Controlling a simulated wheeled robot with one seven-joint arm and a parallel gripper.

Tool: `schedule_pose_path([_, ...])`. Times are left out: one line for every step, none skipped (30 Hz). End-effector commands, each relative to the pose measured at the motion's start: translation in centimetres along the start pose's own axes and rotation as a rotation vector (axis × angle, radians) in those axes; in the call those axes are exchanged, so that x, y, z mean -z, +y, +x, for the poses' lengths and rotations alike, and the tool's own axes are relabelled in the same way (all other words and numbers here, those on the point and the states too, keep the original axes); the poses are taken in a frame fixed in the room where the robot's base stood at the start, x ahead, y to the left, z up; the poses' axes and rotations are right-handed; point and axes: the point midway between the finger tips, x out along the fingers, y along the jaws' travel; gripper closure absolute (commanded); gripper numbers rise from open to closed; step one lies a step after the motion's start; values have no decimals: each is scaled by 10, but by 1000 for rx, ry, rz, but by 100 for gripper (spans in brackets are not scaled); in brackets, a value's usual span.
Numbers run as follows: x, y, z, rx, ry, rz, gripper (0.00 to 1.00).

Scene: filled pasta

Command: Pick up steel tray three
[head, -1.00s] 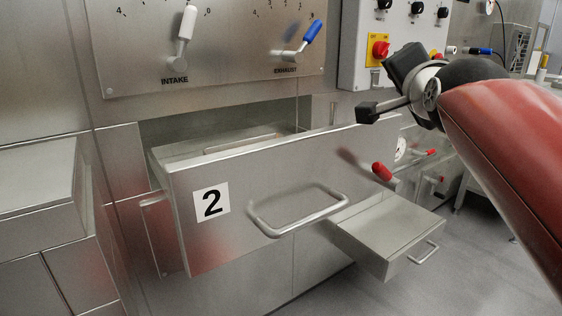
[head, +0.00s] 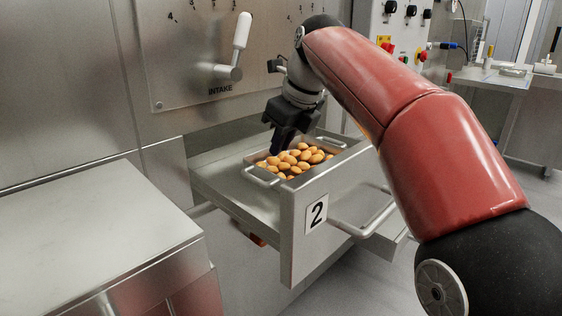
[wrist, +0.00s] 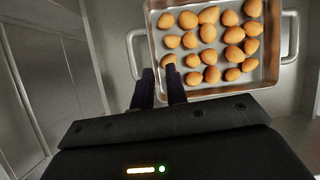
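A steel tray (head: 268,167) with a loop handle at each end lies inside the pulled-out drawer marked 2 (head: 297,241). It holds several rounded orange-brown pieces (head: 298,158). No number shows on the tray itself. In the head view my gripper (head: 277,150) hangs over the drawer, by the tray's back side. In the wrist view the tray (wrist: 225,92) fills the top, with its left handle (wrist: 132,55) just beyond and left of my fingers (wrist: 160,80).
A steel block or counter (head: 85,235) stands at the front left. The drawer's front has a bar handle (head: 365,228). A steel panel with a white-handled lever (head: 242,32) rises behind the drawer. Open floor and a bench (head: 510,82) lie to the right.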

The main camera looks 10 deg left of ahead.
Motion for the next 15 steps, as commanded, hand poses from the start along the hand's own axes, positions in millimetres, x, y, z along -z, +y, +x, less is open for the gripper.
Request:
schedule_pose_path([-2, 4, 2, -20, 23, 35, 85])
schedule_pose_path([-1, 6, 3, -29, 33, 51, 85])
schedule_pose_path([-1, 8, 5, -37, 43, 67, 85])
schedule_pose_path([0, 9, 7, -40, 48, 75, 85])
schedule_pose_path([0, 9, 10, -42, 51, 80, 85])
schedule_pose_path([1, 10, 14, -43, 53, 83, 85])
schedule_pose_path([1, 10, 18, -43, 53, 83, 85])
schedule_pose_path([1, 10, 22, -43, 52, 83, 85])
schedule_pose_path([1, 10, 26, -42, 52, 82, 85])
schedule_pose_path([2, 10, 29, -42, 52, 82, 85])
schedule_pose_path([1, 10, 32, -42, 52, 82, 85])
schedule_pose_path([1, 10, 34, -41, 51, 81, 85])
schedule_pose_path([1, 10, 36, -41, 51, 81, 85])
schedule_pose_path([1, 10, 39, -41, 51, 81, 85])
schedule_pose_path([1, 10, 44, -42, 52, 80, 85])
